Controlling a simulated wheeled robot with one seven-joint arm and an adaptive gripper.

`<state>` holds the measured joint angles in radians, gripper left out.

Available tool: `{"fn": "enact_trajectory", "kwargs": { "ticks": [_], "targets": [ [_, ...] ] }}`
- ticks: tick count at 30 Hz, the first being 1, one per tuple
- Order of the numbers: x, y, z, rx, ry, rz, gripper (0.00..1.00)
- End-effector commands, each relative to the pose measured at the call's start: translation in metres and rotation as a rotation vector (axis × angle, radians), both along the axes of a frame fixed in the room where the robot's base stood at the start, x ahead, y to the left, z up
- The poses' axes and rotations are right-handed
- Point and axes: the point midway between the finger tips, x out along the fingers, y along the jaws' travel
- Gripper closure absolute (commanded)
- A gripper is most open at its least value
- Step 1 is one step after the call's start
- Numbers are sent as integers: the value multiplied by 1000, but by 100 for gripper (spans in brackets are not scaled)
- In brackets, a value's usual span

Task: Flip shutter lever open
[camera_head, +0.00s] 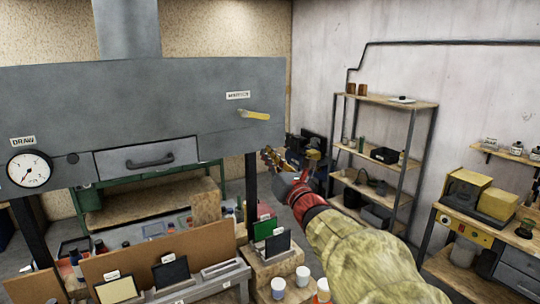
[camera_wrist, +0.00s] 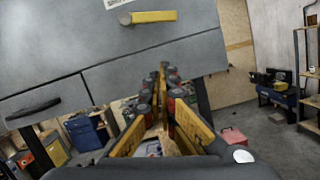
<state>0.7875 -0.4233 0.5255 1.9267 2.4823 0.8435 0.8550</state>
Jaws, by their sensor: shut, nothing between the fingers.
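The shutter lever (camera_head: 255,115) is a short yellow bar on the front of the grey metal hood, below a small white label. It points right and tilts slightly down in the head view. In the wrist view the lever (camera_wrist: 154,17) lies nearly level at the top, with a round grey pivot at its left end. My gripper (camera_head: 268,157) is below and slightly right of the lever, apart from it. In the wrist view my gripper (camera_wrist: 164,72) has its yellow fingers closed together at the tips, with nothing held.
The hood (camera_head: 190,95) carries a round gauge (camera_head: 30,168) and a drawer-like panel with a dark handle (camera_head: 150,162). Below stands a bench with dark panels and jars (camera_head: 278,288). Shelves (camera_head: 385,100) stand along the right wall. Open floor lies between.

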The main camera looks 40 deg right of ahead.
Motion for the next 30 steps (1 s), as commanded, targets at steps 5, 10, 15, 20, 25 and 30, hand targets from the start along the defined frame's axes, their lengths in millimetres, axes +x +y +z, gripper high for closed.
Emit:
{"fn": "enact_trajectory", "kwargs": {
  "ticks": [5,10,15,20,25,30],
  "targets": [
    [36,-10,10,1,1,4,100],
    [61,-19,21,-3,-1,1,100],
    [57,-24,44,-2,0,-1,100],
    [56,-26,53,-3,2,0,100],
    [56,-27,54,-2,1,1,100],
    [56,-26,54,-2,1,1,100]
  ]
}}
